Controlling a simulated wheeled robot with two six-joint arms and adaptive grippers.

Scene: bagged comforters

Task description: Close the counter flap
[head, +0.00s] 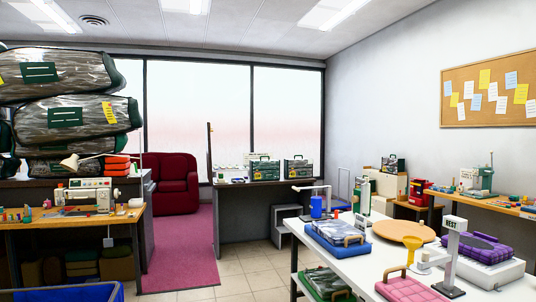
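The counter flap (210,151) looks like the thin dark upright board seen nearly edge-on at the left end of the grey counter (240,215). It stands raised, close to vertical, above the counter top. A gap with a pink carpet (190,250) separates this counter from the dark counter section (148,215) on the left. The flap's hinge is too small to make out. Neither of my grippers shows in the head view.
A sewing table (70,222) stands at the left, with a blue bin (70,292) in front. A white table (375,258) with bagged items fills the right foreground. Tiled floor (240,280) is clear between them. A red armchair (175,185) stands beyond the gap.

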